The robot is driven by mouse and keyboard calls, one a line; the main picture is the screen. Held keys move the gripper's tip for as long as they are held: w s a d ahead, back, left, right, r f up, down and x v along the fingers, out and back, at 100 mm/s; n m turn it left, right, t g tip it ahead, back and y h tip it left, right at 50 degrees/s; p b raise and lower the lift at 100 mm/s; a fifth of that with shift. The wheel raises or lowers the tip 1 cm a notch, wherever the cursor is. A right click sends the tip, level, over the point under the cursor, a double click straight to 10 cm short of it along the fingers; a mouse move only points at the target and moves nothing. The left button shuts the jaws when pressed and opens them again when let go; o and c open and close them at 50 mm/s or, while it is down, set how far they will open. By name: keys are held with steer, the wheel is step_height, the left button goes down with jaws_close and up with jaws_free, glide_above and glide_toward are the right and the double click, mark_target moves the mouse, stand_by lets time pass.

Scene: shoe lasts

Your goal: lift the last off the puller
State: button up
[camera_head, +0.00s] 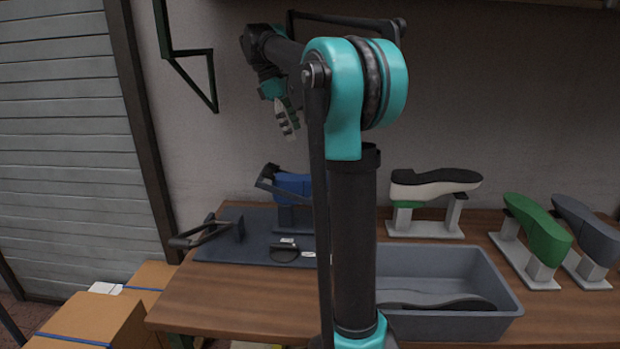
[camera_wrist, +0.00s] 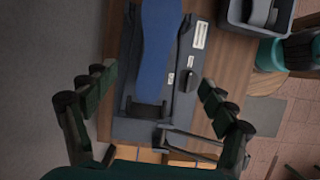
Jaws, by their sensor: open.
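The blue last (camera_head: 293,184) sits on the puller (camera_head: 215,250), a dark plate with a handle and a clamp frame, at the table's left. My arm column hides part of the last's right side. In the wrist view the last (camera_wrist: 160,50) lies lengthwise on the puller (camera_wrist: 135,130), running out of the top edge. My gripper (camera_head: 288,120) is well above the puller in the head view. In the wrist view my gripper (camera_wrist: 155,82) is open and empty, its fingers spread left and right of the last, apart from it.
A grey bin (camera_head: 445,275) with a dark sole-like piece inside stands right of my column. Black-and-white (camera_head: 432,184), green (camera_head: 538,230) and grey (camera_head: 583,225) lasts stand on supports behind and right. Cardboard boxes (camera_head: 95,320) are at lower left. The wall is behind the table.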

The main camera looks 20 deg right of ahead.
mark_target(314, 176)
steer(key=x, duration=1.6)
steer(key=shift+w+d+f, duration=0.3)
steer(key=c, duration=1.8)
steer(key=shift+r, duration=0.1)
steer(key=shift+c, duration=0.2)
